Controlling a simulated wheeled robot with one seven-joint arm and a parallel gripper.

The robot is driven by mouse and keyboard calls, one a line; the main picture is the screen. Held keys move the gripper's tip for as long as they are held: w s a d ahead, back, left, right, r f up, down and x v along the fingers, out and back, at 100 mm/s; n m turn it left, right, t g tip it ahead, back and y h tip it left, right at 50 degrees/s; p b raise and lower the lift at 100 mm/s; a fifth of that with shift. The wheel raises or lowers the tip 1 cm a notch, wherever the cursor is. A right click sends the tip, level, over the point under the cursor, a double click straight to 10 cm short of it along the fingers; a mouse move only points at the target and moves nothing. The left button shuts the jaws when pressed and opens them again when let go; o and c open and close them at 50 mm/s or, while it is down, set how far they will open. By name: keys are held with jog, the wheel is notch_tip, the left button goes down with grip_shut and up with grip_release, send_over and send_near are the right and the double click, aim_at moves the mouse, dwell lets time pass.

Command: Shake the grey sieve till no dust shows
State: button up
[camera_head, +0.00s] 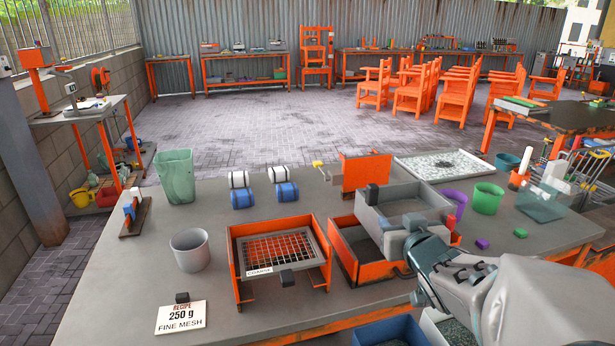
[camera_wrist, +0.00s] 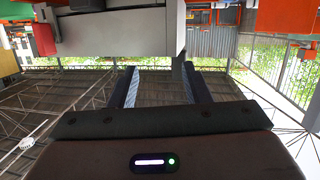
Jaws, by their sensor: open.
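The grey sieve (camera_head: 432,197) is a box-shaped tray with a grey floor, sitting on an orange open-topped frame (camera_head: 352,262) right of the table's middle. A dark block (camera_head: 372,193) stands at its left corner. My gripper (camera_head: 412,228) is at the sieve's near side, and its fingertips are hard to make out there. In the wrist view my gripper (camera_wrist: 160,86) has two dark fingers spread apart with nothing clearly between them. A large grey body, apparently the sieve (camera_wrist: 110,28), lies just beyond the fingers. I cannot tell whether they touch it. Dust is not clearly visible.
An orange frame with a coarse mesh (camera_head: 278,250) stands left of the sieve. A grey cup (camera_head: 190,250), a recipe card (camera_head: 181,317) reading 250 g fine mesh, and purple (camera_head: 454,203) and green (camera_head: 487,198) cups are on the table (camera_head: 110,270). A speckled tray (camera_head: 444,165) lies behind.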

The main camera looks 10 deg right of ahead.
aim_at(370, 185)
jog(key=w+t+y, duration=0.1)
jog(key=w, duration=0.3)
jog(key=w+a+r+n+t+y, duration=0.1)
jog(key=w, duration=0.3)
jog(key=w+r+t+y, duration=0.1)
jog(key=w, duration=0.3)
jog(key=shift+w+a+r+n+y, duration=0.15)
jog(key=shift+w+r+n+y, duration=0.15)
jog(key=shift+n, duration=0.1)
